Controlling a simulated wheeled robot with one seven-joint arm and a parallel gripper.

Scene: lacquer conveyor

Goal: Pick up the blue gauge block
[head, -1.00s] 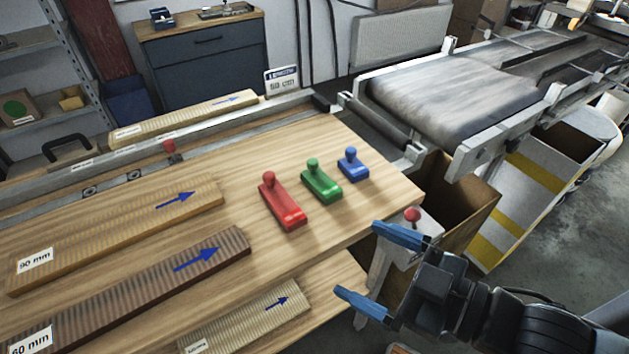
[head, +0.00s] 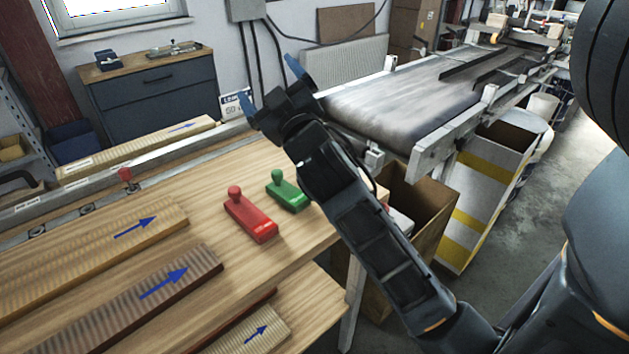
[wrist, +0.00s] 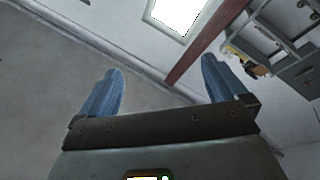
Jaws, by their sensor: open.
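My gripper (head: 270,88) is open and empty, raised above the far right end of the wooden bench, with its blue fingers pointing up and away. In the wrist view my gripper (wrist: 162,92) has its fingers spread with nothing between them, facing wall and window. The blue gauge block does not show in either current view; my arm covers the spot beside the green block where it stood in the earlier head view. The green block (head: 288,194) and the red block (head: 250,220) stand on the bench, just left of my arm.
Wooden planks with blue arrows, such as the dark one (head: 135,300), lie on the left of the bench. A conveyor belt (head: 400,105) runs behind my arm to the right. A cardboard box (head: 425,205) stands below it. A dark blue cabinet (head: 160,95) stands at the back.

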